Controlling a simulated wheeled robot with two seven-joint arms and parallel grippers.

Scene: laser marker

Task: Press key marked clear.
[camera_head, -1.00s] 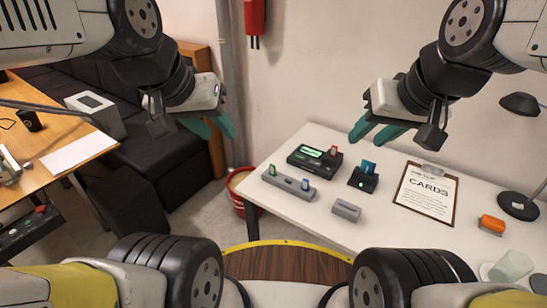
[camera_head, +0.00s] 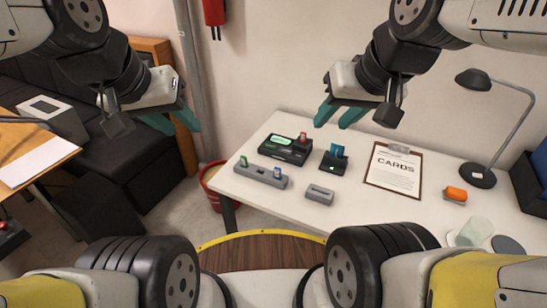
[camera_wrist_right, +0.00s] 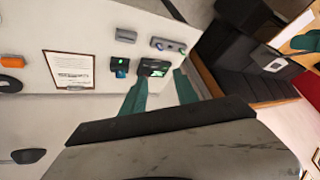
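A black device (camera_head: 285,150) with a lit green screen stands at the back left of the white table. A red piece sits upright at its back right corner. Its key markings are too small to read, so I cannot pick out the one marked clear. It also shows in the right wrist view (camera_wrist_right: 153,68), between my fingers in the picture. My right gripper (camera_head: 337,117) is open and empty, in the air above the back of the table. My left gripper (camera_head: 181,124) is open and empty, left of the table and apart from the device.
A grey rack (camera_head: 261,176) with a green and a blue piece stands in front of the device. A small black holder with a blue card (camera_head: 337,152), a grey block (camera_head: 319,194), a clipboard (camera_head: 393,170), an orange object (camera_head: 455,194) and a lamp (camera_head: 480,175) stand further right.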

